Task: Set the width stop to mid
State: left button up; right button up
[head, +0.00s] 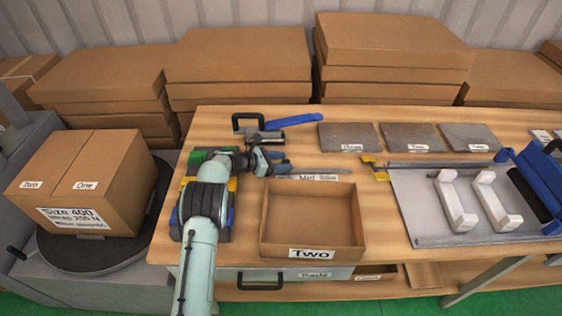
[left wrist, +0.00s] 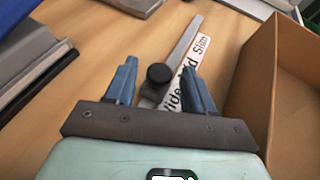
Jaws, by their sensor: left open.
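The width stop is a thin grey rail (left wrist: 184,42) with a round black knob (left wrist: 160,75) and a white label (left wrist: 203,45) reading Wide, Mid, Slim. In the head view the rail (head: 330,170) and label (head: 318,178) lie on the bench behind the Two box; the knob is hidden there by my gripper. My left gripper (head: 282,162) is open at the rail's left end. In the left wrist view its two blue fingers (left wrist: 158,67) stand on either side of the knob, with gaps. The knob is beside the Wide end of the label; its exact setting is unclear. My right gripper is not in view.
An open cardboard box marked Two (head: 312,252) stands just in front of the rail. A blue-handled tool (head: 290,122) lies behind it. Grey plates (head: 348,137) lie at the back. A metal board with white handles (head: 425,215) is at right. A closed carton (head: 85,180) stands left.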

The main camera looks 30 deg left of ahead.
pick_arm(q)
grip_shut()
jog(key=w+d, duration=0.1)
jog(key=d, duration=0.1)
jog(key=w+d, duration=0.1)
jog(key=d, duration=0.1)
jog(key=w+d+p, duration=0.1)
jog(key=w+d, duration=0.1)
jog(key=shift+d, duration=0.25)
grip_release()
jog(key=shift+s+a, duration=0.1)
jog(key=b+v, duration=0.1)
jog(key=v, duration=1.2)
jog(key=shift+s, duration=0.1)
